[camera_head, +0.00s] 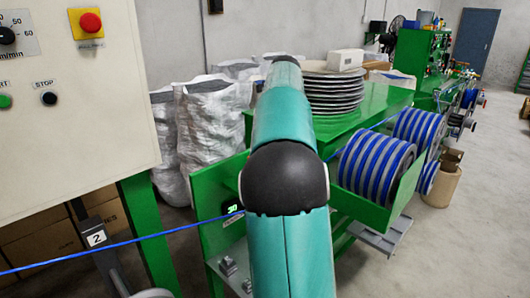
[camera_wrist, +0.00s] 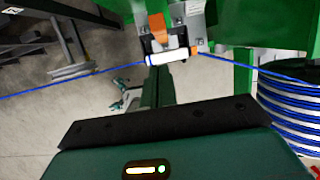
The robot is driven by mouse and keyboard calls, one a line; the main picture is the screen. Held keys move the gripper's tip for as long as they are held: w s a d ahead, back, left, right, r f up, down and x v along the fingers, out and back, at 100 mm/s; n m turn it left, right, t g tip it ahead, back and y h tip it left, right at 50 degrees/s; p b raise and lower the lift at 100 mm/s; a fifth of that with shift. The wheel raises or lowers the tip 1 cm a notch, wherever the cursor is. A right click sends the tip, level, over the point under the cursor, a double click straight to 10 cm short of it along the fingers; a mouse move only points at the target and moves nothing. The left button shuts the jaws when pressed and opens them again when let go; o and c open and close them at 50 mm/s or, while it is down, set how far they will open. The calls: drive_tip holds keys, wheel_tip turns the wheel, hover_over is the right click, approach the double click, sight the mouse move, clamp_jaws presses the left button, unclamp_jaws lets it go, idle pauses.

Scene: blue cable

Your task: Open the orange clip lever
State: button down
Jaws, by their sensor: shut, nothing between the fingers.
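The orange clip lever (camera_wrist: 157,27) stands at the top centre of the wrist view, on a grey metal bracket (camera_wrist: 188,18). Just below it is a white cylinder (camera_wrist: 170,58) with an orange end, in line with the blue cable (camera_wrist: 95,82). My gripper (camera_wrist: 159,76) appears shut and empty, below the cylinder in the picture; its fingertips are hard to make out, and I cannot tell whether they touch anything. In the head view my arm covers the middle, and I cannot see the lever or gripper there. The blue cable (camera_head: 130,240) also shows there.
A blue-wound spool (camera_wrist: 290,115) is at the right of the wrist view, and spools (camera_head: 375,165) sit on the green machine (camera_head: 345,120). A control panel (camera_head: 75,110) is close at left. White sacks (camera_head: 205,130) stand behind. Floor is open at far right.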

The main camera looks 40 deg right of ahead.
wheel_tip(320, 180, up, 3)
drive_tip(key=shift+d+r, duration=0.1)
drive_tip(key=shift+s, duration=0.1)
idle(0.5)
drive_tip(key=s+a+f+n+t, duration=0.1)
drive_tip(key=s+a+n, duration=0.3)
drive_tip(key=a+n, duration=0.65)
drive_tip(key=s+a+f+n, duration=0.1)
drive_tip(key=s+a+n, duration=0.3)
drive_tip(key=a+n, duration=0.7)
drive_tip(key=s+a+f+n, duration=0.5)
drive_tip(key=s+a+n, duration=0.2)
drive_tip(key=a, duration=0.1)
drive_tip(key=s+a+f+n+t, duration=0.1)
drive_tip(key=s+a+f+n, duration=0.5)
drive_tip(key=a, duration=0.3)
drive_tip(key=shift+s+f+n, duration=0.3)
drive_tip(key=shift+s+n, duration=0.05)
drive_tip(key=shift+n, duration=0.2)
drive_tip(key=shift+w, duration=0.1)
